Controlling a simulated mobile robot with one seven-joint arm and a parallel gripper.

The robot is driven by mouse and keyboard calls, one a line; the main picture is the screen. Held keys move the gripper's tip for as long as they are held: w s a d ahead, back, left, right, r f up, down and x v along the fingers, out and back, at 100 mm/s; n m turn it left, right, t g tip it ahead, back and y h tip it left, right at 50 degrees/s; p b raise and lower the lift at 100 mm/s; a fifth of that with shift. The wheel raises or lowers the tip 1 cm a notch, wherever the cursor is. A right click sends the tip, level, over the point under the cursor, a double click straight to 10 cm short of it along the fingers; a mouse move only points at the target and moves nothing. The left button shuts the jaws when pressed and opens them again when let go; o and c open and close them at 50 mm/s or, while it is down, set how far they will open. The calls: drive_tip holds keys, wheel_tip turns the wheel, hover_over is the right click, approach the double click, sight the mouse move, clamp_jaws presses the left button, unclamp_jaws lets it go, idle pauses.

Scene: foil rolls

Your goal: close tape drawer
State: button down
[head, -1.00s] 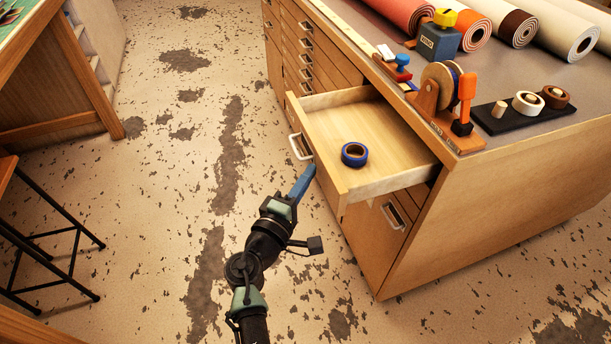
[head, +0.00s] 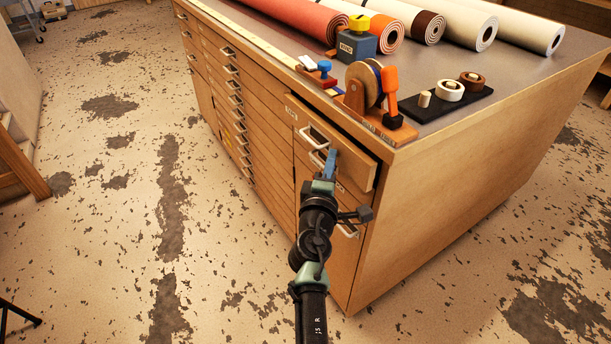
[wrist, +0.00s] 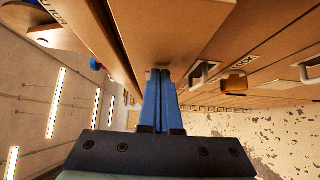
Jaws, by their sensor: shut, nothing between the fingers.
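The tape drawer (head: 358,168) is at the top right of the wooden cabinet's front. It is almost fully in, with its front standing slightly proud of the cabinet face. Its pale handle (head: 313,139) is just left of my fingers. My gripper (head: 331,154) is shut and empty, with its blue fingertips at the drawer front. In the wrist view, the fingers (wrist: 160,76) are together and point at the drawer front (wrist: 172,32), appearing to touch it. The drawer's inside and the blue tape roll are hidden.
The cabinet top (head: 450,85) carries a tape dispenser (head: 366,88), a black tray (head: 445,104) with tape rolls, and several large rolls behind. More drawers with handles (head: 233,97) line the front to the left.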

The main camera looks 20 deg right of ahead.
sight(343, 158)
drive_tip(key=d, duration=0.1)
drive_tip(key=w+d, duration=0.1)
drive_tip(key=shift+d, duration=0.35)
drive_tip(key=shift+d+r, duration=0.1)
drive_tip(key=shift+d, duration=0.1)
